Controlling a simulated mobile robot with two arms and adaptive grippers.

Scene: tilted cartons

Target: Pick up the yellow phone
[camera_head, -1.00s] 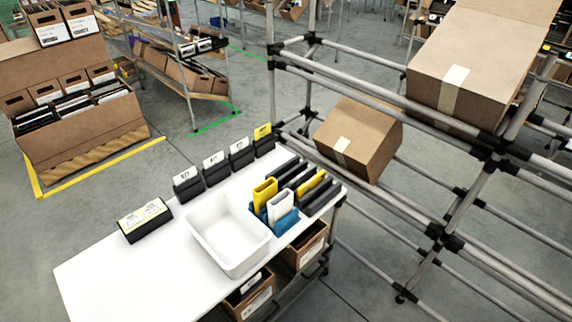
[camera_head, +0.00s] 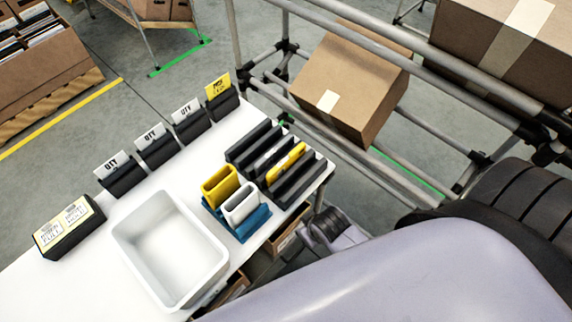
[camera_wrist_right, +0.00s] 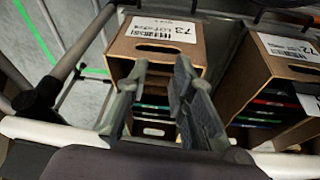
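A yellow phone (camera_head: 287,162) stands on edge in a slot of the black slotted rack (camera_head: 309,180) at the right end of the white table. Its lower part is hidden in the slot. My right gripper (camera_wrist_right: 160,66) shows in the right wrist view with its two fingers apart and nothing between them. It is in front of cardboard boxes under the table level, away from the phone. In the head view my right arm crosses the lower right, below the rack. My left gripper is not in view.
A blue base (camera_head: 240,222) with a yellow holder (camera_head: 220,184) and a white holder (camera_head: 240,203) stands beside the rack. A white bin (camera_head: 170,250) is left of it. A metal pipe shelf with a tilted carton (camera_head: 350,80) stands behind. A labelled box (camera_wrist_right: 157,50) is near the right gripper.

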